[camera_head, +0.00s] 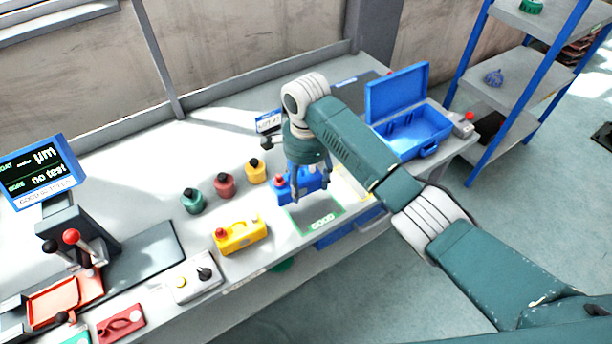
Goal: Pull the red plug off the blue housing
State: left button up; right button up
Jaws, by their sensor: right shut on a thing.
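The blue housing (313,183) is on the workbench, at the far edge of the green-bordered mat marked GOOD (319,221). A red plug (280,182) shows at the housing's left end and looks to be still on it. My right gripper (308,190) reaches down over the housing with its fingers around the blue body, and it is shut on it. The fingers hide part of the housing. The red plug is left of the fingers, apart from them. My left gripper is not in view.
A yellow housing (245,236) with a red plug stands left of the mat. Green (193,202), red (224,186) and yellow (256,172) black-capped parts stand behind. An open blue case (407,135) is at right. A display (42,172) and levers stand at left.

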jog(key=shift+f+b, duration=1.25)
jog(key=shift+f, duration=3)
